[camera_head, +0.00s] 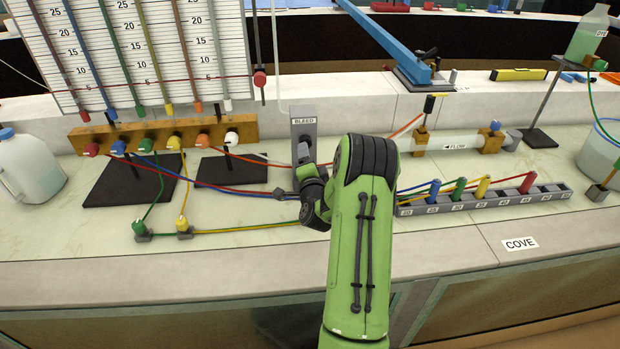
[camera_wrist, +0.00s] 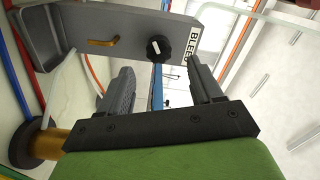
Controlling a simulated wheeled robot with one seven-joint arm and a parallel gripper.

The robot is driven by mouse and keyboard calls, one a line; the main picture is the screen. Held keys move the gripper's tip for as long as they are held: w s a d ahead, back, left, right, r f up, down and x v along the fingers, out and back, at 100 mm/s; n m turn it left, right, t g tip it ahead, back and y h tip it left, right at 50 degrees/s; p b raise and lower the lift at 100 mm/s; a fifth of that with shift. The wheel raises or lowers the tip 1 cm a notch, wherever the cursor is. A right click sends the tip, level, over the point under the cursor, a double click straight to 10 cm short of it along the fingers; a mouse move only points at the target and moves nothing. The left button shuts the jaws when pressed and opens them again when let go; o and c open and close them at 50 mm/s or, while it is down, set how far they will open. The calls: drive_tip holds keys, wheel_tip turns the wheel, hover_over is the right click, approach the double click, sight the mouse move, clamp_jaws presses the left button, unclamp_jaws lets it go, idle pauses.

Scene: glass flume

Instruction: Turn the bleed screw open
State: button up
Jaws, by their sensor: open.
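The bleed post (camera_head: 303,121) is a grey upright plate with a BLEED label, just beyond my arm in the head view. The wrist view shows the same post (camera_wrist: 205,22) lying sideways. Its bleed screw (camera_wrist: 158,48) is a black round knob with a white mark, beside the label. My gripper (camera_wrist: 161,78) is open and empty, its two dark fingers spread to either side of the knob's line. The knob appears ahead of the fingertips, apart from them.
A small brass spout (camera_wrist: 103,43) sticks out of the post near the knob. Coloured tubes (camera_head: 225,187) run along the bench at the left. A rack of coloured plugs (camera_head: 485,200) stands at the right, with a clear FLOW tube (camera_head: 455,144) behind it.

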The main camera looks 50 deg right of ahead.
drive_tip(key=b+v, duration=0.6)
drive_tip(key=v, duration=0.2)
drive_tip(key=shift+b, duration=0.35)
drive_tip(key=shift+f, duration=0.1)
